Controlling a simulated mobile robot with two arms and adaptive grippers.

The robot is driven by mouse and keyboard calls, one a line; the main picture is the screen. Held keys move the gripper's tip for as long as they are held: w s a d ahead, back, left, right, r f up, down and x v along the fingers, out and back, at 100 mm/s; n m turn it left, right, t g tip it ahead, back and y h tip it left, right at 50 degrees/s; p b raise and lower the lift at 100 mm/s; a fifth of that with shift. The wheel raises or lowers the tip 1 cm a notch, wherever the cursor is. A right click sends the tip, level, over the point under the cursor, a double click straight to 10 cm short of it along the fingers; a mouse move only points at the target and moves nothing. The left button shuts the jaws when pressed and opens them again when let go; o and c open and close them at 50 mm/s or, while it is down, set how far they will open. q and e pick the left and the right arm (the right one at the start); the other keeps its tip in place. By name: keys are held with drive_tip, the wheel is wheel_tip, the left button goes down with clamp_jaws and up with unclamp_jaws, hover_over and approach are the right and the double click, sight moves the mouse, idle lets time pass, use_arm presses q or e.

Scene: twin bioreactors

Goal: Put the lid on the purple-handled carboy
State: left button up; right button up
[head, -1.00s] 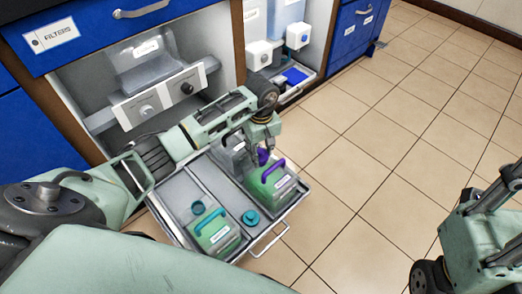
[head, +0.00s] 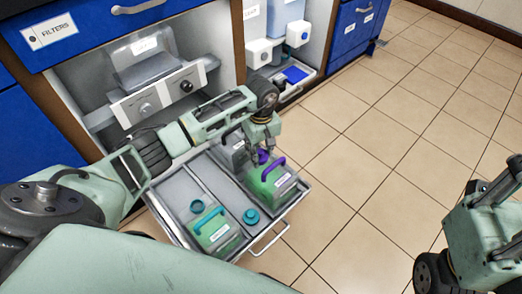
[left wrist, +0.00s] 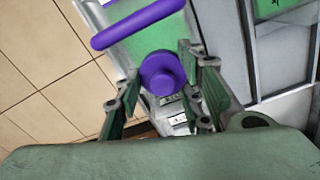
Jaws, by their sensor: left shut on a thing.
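The purple-handled carboy (head: 272,189), filled with green, stands at the right rear of the pulled-out tray. Its purple handle (left wrist: 138,24) crosses the top of the left wrist view. My left gripper (head: 261,150) points down behind the handle, over the far end of this carboy. It is shut on the purple lid (left wrist: 162,74), which sits between its fingers in the left wrist view. The lid also shows under the fingers in the head view (head: 263,157). It is at or just above the carboy's top; whether it touches the neck I cannot tell.
A teal-handled carboy (head: 215,234) stands in the tray's (head: 181,230) front left. A teal ring (head: 196,206) and a teal lid (head: 251,216) are near it. Cabinet bays with bioreactor equipment (head: 158,97) rise behind. The tiled floor (head: 370,180) to the right is clear.

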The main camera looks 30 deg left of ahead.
use_arm(q)
drive_tip(key=o, duration=0.8)
drive_tip(key=shift+o, duration=0.6)
drive_tip(key=o, duration=0.5)
drive_tip(key=shift+c, duration=0.2)
